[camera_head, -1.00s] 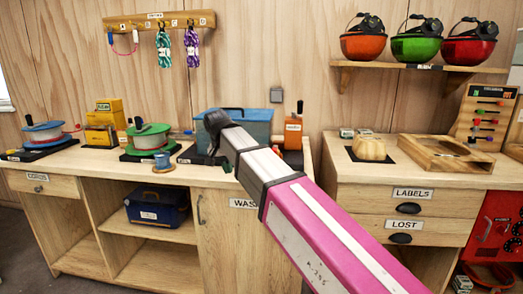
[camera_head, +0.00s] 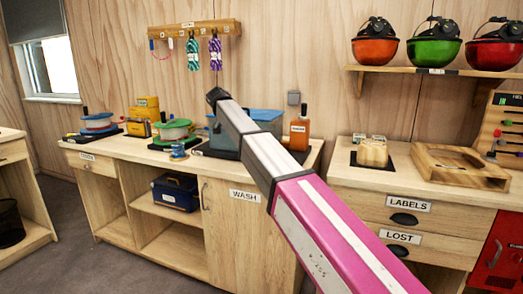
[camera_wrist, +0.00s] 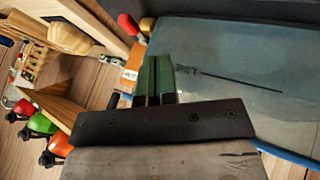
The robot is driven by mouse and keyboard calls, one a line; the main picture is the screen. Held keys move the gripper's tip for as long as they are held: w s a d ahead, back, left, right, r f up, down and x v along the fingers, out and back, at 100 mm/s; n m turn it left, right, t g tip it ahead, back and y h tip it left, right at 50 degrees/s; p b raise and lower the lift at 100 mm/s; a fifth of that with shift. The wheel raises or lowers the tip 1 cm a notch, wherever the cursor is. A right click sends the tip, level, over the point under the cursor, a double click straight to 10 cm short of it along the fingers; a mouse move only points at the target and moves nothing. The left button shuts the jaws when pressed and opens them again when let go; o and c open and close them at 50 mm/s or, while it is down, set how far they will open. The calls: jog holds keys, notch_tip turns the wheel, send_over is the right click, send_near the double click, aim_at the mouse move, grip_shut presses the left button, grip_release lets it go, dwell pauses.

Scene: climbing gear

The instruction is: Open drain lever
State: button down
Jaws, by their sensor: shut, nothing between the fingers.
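The blue see-through wash tub (camera_head: 266,114) stands on the counter above the WASH label, partly behind my arm. In the head view my arm hides the gripper.
An orange bottle (camera_head: 299,133) stands to the right of the tub. Cord spools (camera_head: 174,131) and a yellow box line the counter to the left. A shelf with helmets (camera_head: 435,44) hangs at the upper right. Open floor (camera_head: 75,225) shows at the left.

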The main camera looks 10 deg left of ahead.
jog(key=shift+a+r, duration=0.1)
jog(key=shift+r, duration=0.1)
jog(key=x, duration=0.9)
jog(key=shift+w+d+f, duration=0.1)
jog(key=shift+d+f, duration=0.15)
jog(key=shift+d, duration=0.05)
jog(key=shift+d+f, duration=0.15)
jog(key=shift+d, duration=1)
jog(key=shift+s+d, duration=0.25)
jog(key=shift+d, duration=0.6)
jog(key=shift+s, duration=0.1)
